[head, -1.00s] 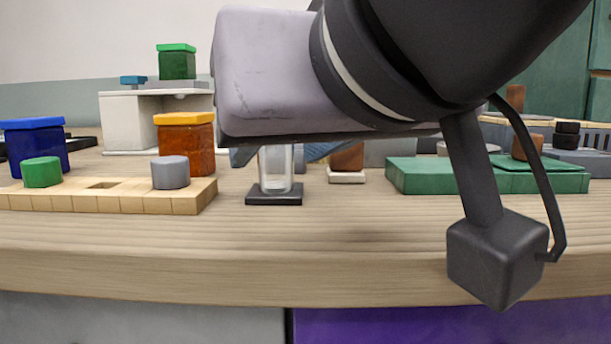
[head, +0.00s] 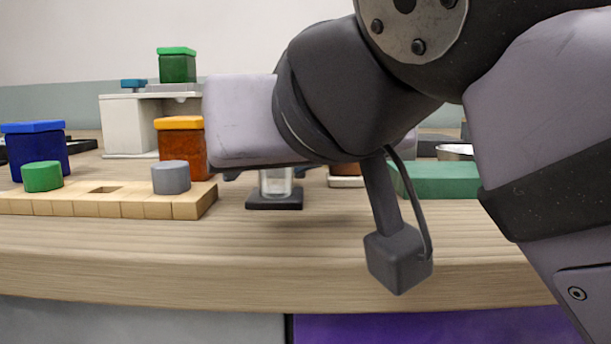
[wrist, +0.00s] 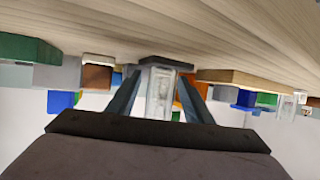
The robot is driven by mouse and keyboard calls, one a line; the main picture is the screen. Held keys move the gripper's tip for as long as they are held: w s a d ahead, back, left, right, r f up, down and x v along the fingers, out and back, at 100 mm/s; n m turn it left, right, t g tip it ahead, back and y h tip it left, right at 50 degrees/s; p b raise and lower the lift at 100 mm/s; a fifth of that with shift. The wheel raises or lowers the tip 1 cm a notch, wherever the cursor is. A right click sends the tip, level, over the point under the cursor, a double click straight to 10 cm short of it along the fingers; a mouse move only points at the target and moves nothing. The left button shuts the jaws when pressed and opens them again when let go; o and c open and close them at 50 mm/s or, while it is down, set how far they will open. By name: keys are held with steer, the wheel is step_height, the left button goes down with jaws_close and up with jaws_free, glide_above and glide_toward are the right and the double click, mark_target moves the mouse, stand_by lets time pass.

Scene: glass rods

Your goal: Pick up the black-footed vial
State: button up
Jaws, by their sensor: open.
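The black-footed vial is a clear glass tube (head: 276,182) standing upright on a square black foot (head: 274,202) near the table's front. My arm hides its upper part in the head view. In the wrist view, which is upside down, the vial (wrist: 159,92) stands between the two fingers of my gripper (wrist: 158,95), its black foot (wrist: 166,63) beyond them. The fingers are open, one on each side of the glass. I cannot tell whether either finger touches it.
A wooden rack (head: 110,198) with green (head: 42,176) and grey (head: 171,177) pegs stands left of the vial. Orange-lidded (head: 181,140) and blue-lidded (head: 36,143) jars stand behind it. A green block (head: 445,180) is to the right. The table front (head: 240,240) is clear.

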steer(key=shift+w+a+f, duration=0.15)
steer(key=shift+w+f, duration=0.05)
steer(key=shift+w, duration=0.15)
steer(key=c, duration=1.1)
steer(key=shift+r, duration=0.1)
step_height(320, 180, up, 10)
steer(key=p, duration=0.8)
